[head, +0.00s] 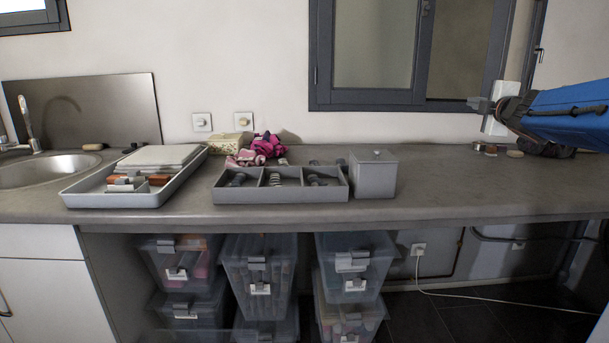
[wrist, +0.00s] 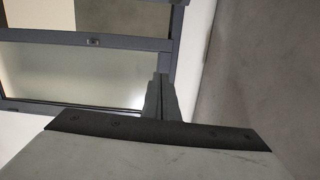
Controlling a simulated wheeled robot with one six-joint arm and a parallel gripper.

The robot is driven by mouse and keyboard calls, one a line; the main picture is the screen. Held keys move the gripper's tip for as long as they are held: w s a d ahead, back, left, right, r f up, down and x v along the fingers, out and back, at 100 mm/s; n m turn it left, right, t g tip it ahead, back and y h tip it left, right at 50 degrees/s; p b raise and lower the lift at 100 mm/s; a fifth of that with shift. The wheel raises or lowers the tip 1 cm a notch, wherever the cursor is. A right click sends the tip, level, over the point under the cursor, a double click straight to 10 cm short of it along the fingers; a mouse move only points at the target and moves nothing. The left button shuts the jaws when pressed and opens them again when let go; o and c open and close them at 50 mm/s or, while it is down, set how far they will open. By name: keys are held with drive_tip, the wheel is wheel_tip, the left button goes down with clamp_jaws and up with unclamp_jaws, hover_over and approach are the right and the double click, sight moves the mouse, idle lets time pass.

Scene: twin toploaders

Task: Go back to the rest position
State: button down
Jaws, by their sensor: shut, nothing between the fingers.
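My gripper (head: 481,104) is at the right of the head view, raised above the counter in front of the window's lower right corner. My blue arm reaches in from the right edge behind it. In the wrist view the gripper's fingers (wrist: 163,97) are together with nothing between them, and the window frame and wall lie beyond. The gripper touches nothing that I can see.
The grey counter (head: 450,184) holds a tray with flat boxes (head: 90,199), a compartment tray (head: 282,196), a grey lidded box (head: 373,178) and pink cloth (head: 268,144). Small round items (head: 490,149) lie below the gripper. Clear bins (head: 258,269) stand underneath. The counter's right front is clear.

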drive_tip(key=s+a+f+m+g, duration=0.4)
drive_tip(key=s+a+f+m, duration=0.1)
drive_tip(key=s+f, duration=0.8)
drive_tip(key=s+a+f+m+g, duration=0.4)
drive_tip(key=s+a+f+m, duration=0.2)
drive_tip(key=s+f, duration=0.6)
drive_tip(key=s+a+f+m+g+y, duration=0.1)
drive_tip(key=s+a+f+m+g, duration=0.4)
drive_tip(key=s+f, duration=0.8)
drive_tip(key=s+a, duration=0.3)
drive_tip(key=s, duration=0.4)
drive_tip(key=shift+f+m, duration=0.3)
